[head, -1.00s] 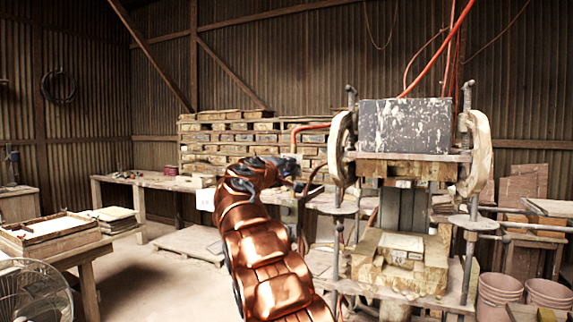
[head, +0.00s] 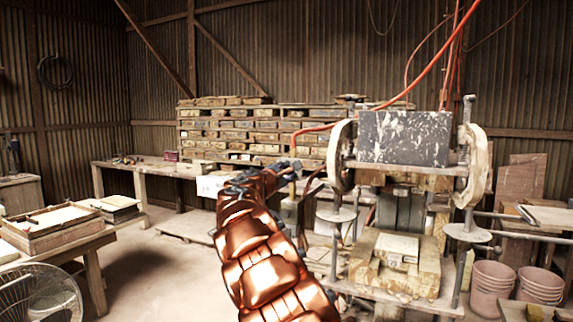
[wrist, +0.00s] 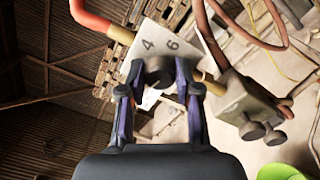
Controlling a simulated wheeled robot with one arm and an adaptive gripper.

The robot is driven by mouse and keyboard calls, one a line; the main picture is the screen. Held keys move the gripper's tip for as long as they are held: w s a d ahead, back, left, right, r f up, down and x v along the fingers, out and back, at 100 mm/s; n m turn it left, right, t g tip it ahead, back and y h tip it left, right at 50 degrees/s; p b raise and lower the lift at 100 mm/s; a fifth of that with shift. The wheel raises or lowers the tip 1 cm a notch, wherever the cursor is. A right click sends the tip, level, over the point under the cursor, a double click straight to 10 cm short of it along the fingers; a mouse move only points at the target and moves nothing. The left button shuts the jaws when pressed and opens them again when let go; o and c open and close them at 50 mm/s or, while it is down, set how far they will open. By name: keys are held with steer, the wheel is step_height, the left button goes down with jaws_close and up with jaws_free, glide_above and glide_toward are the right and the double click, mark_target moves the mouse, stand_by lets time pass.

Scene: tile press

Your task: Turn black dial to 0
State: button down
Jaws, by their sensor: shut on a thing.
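The black dial (wrist: 158,70) shows in the wrist view as a dark round knob in front of a white plate (wrist: 190,48) marked with digits, among them 4 and 6. My gripper (wrist: 158,88) is shut on the dial, one finger on each side of it. The finger and knob hide part of the plate, and I cannot tell which digit the dial points to. In the head view the white plate (head: 210,186) shows beside the end of my arm. My arm hides the dial there.
An orange hose (wrist: 90,15) with a brass end runs close to the plate. A grey box with knobs (wrist: 250,108) sits at right in the wrist view. The tile press (head: 405,140) stands right of my arm. A fan (head: 40,292) stands at lower left; open floor lies between.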

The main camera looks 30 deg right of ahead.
steer(key=shift+n+p, duration=0.95)
steer(key=shift+n, duration=0.15)
steer(key=c, duration=0.8)
jaws_free()
steer(key=v, duration=1.2)
steer(key=shift+s, duration=0.1)
